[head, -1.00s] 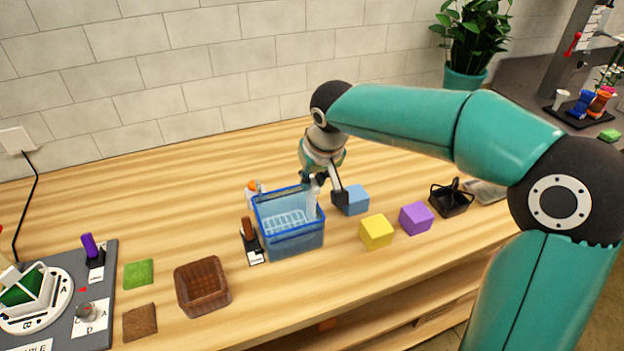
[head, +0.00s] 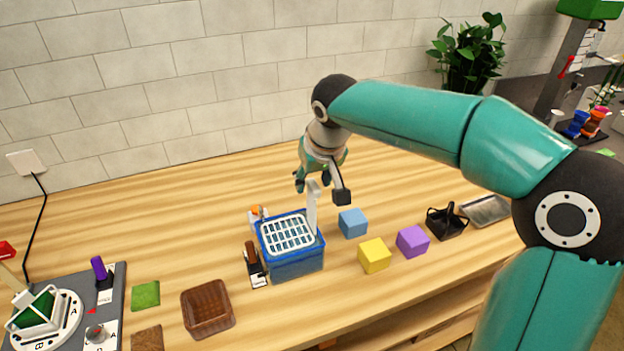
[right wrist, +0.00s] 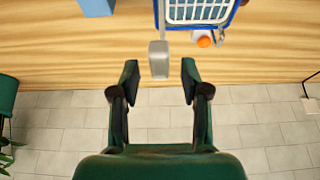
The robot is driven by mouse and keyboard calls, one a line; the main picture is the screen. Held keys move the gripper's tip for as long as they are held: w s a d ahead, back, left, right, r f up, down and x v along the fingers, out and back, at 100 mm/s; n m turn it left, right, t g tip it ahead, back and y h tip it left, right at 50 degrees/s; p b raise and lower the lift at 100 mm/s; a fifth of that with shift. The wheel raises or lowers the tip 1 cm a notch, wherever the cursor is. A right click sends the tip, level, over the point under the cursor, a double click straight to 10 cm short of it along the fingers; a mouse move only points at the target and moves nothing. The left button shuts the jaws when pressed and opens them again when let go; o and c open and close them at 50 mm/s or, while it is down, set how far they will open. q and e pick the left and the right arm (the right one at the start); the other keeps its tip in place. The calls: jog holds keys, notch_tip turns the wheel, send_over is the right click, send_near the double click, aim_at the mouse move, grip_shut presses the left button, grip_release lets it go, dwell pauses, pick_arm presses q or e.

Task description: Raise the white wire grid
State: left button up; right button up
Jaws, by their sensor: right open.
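The white wire grid (head: 288,233) lies roughly level at the top of the blue tub (head: 297,265), close to its rim. A pale upright handle (head: 312,205) rises at the grid's right side. In the right wrist view the grid (right wrist: 198,12) shows at the top, with the handle's grey end (right wrist: 158,60) below it. My right gripper (head: 321,188) is open above the tub. In the wrist view its two fingertips (right wrist: 160,76) are apart, with the handle end between and just beyond them. My left gripper is not in view.
Blue (head: 352,222), yellow (head: 375,256) and purple (head: 412,241) blocks stand right of the tub, then a black basket (head: 446,222) and a metal tray (head: 486,210). A brown basket (head: 207,308) stands front left.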

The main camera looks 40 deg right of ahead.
jog(key=v, duration=1.2)
jog(key=shift+f, duration=0.1)
